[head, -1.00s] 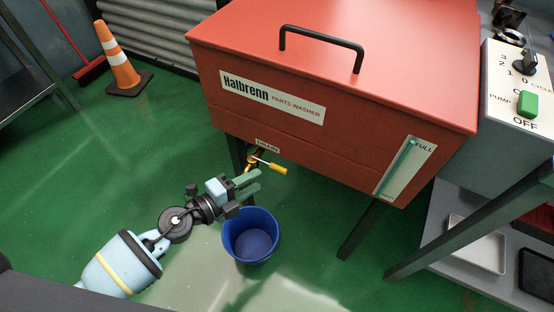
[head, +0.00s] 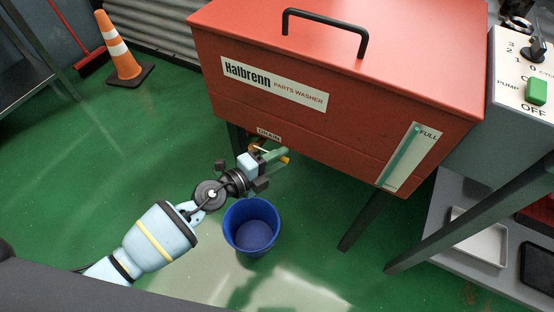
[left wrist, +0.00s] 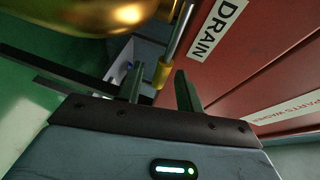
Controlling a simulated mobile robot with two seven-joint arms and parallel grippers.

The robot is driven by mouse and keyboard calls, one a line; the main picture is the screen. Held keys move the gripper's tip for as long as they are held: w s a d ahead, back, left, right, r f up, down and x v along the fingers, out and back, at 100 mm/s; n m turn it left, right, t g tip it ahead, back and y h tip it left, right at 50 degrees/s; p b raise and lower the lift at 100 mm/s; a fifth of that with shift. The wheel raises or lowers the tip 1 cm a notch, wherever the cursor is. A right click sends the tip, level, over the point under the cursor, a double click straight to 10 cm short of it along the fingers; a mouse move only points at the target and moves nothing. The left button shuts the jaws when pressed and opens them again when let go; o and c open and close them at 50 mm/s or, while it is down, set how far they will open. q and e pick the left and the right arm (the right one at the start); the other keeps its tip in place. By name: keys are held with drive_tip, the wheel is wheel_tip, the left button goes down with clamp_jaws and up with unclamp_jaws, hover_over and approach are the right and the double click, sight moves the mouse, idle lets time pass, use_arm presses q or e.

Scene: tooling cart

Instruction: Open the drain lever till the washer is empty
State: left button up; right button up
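The red parts washer (head: 340,125) stands with its lid shut. Its level gauge (head: 407,158) shows a green column reaching up near the FULL mark. The drain lever's yellow grip (head: 285,160) shows just past my left gripper (head: 277,155), under the DRAIN label (head: 269,135). In the left wrist view the lever's metal rod (left wrist: 180,35) runs down toward the gap between my fingers (left wrist: 160,88), which stand apart. I cannot tell if they touch it. The brass valve (left wrist: 110,14) is close to that camera. The blue bucket (head: 251,228) is on the floor below and looks empty.
The washer's dark legs (head: 360,218) stand right of the bucket. A control box with a green pump switch (head: 536,91) and a lower shelf with a white tray (head: 480,238) are at right. An orange cone (head: 121,52) stands far left. Green floor lies open at left.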

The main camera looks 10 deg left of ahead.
use_arm(q)
clamp_jaws()
idle(0.4)
